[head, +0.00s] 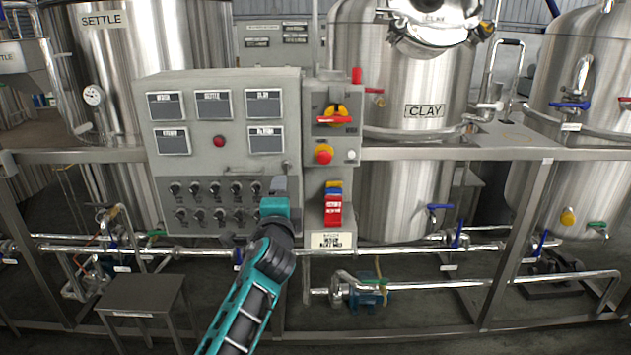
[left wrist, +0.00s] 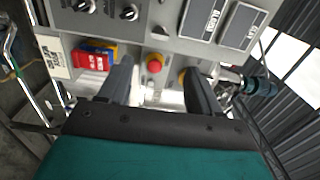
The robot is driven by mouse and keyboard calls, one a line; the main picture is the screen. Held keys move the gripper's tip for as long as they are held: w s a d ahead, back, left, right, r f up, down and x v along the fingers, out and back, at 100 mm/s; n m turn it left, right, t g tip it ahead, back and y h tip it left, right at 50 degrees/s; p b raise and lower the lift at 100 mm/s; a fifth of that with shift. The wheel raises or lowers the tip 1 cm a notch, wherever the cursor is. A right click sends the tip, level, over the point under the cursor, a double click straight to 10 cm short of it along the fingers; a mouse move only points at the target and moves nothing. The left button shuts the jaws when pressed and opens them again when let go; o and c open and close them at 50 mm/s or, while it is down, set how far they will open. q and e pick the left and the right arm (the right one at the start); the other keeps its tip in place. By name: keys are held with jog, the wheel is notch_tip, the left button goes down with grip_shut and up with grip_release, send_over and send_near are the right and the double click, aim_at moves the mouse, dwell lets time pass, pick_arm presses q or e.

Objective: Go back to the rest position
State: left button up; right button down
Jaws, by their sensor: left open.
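My left gripper (head: 279,186) is raised in front of the lower right part of the grey control cabinet (head: 225,85). Its teal arm comes up from the bottom of the head view. In the left wrist view the two dark fingers of the left gripper (left wrist: 160,88) stand apart with nothing held between them. A red button on a yellow base (left wrist: 154,63) shows beyond the gap. I cannot tell how far the fingertips are from the panel. My right gripper is in neither view.
A side box carries a rotary switch (head: 335,115) and a red-yellow button (head: 324,154). Red and blue tags (head: 333,208) hang below. Steel tanks, including the CLAY tank (head: 400,90), stand behind a metal frame rail (head: 440,154). A small grey table (head: 146,298) stands low at left.

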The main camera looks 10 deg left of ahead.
pick_arm(q)
jog(key=s+d+f+n+g+h, duration=0.1)
jog(key=s+f, duration=0.2)
jog(key=f, duration=0.3)
jog(key=s+f+n+g+h, duration=0.1)
jog(key=s+f, duration=0.3)
jog(key=f, duration=0.1)
jog(key=s+d+f+n+g+h, duration=0.1)
jog(key=s+f+n, duration=0.2)
jog(key=s+f, duration=0.2)
jog(key=s+d+f+n+g+h, duration=0.1)
jog(key=s+f, duration=0.5)
jog(key=s, duration=0.6)
jog(key=s+d+f+n+g+h, duration=0.2)
jog(key=s+f+n, duration=0.3)
jog(key=s, duration=0.4)
jog(key=shift+s+f+n+g+h, duration=0.3)
jog(key=shift+n+h, duration=0.1)
jog(key=shift+n, duration=0.2)
jog(key=shift+w, duration=0.1)
dwell(3.6)
